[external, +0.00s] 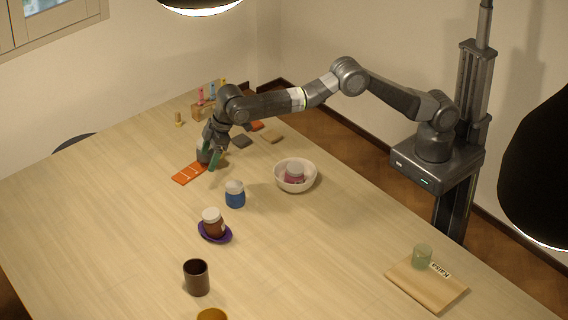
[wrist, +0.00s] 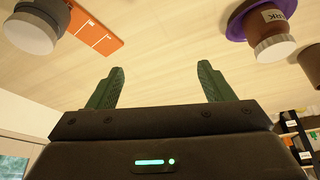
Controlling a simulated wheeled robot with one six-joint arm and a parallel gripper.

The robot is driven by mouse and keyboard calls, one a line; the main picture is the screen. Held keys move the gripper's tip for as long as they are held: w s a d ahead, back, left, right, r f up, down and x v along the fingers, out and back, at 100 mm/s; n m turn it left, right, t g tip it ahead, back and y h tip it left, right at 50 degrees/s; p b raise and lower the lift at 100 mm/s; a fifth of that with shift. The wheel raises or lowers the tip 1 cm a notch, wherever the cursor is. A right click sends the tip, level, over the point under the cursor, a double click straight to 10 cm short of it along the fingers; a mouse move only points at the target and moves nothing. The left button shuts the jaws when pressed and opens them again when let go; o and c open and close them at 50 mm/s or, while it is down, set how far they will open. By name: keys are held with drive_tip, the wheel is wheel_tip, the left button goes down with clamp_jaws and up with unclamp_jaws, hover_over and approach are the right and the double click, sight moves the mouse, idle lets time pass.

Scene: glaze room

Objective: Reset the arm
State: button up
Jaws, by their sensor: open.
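My arm reaches from the right over the far part of the table (external: 120,215), bent down at the wrist. My gripper (external: 211,157) is low, beside an orange strip with white marks (external: 188,173). In the wrist view its two green fingers (wrist: 160,68) are spread apart with nothing between them. The orange strip shows at the upper left there (wrist: 98,34), partly behind a pale-capped round thing (wrist: 35,28) that I cannot identify for certain.
Near the gripper are a blue jar (external: 235,198), a white bowl (external: 311,181) holding a pink jar (external: 294,175), and several small tiles (external: 242,141). A brown jar (external: 213,221) sits on a purple dish (external: 202,234). A dark mug (external: 197,280) stands nearer. The left tabletop is clear.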

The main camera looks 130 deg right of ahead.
drive_tip(key=shift+m, duration=0.4)
drive_tip(key=shift+s+d+f, duration=0.1)
drive_tip(key=shift+s+d, duration=0.1)
drive_tip(key=shift+d, duration=0.6)
drive_tip(key=shift+s+d, duration=0.25)
drive_tip(key=shift+d, duration=0.5)
drive_tip(key=shift+s+d+f, duration=0.1)
drive_tip(key=shift+s+d, duration=0.1)
drive_tip(key=shift+d, duration=0.6)
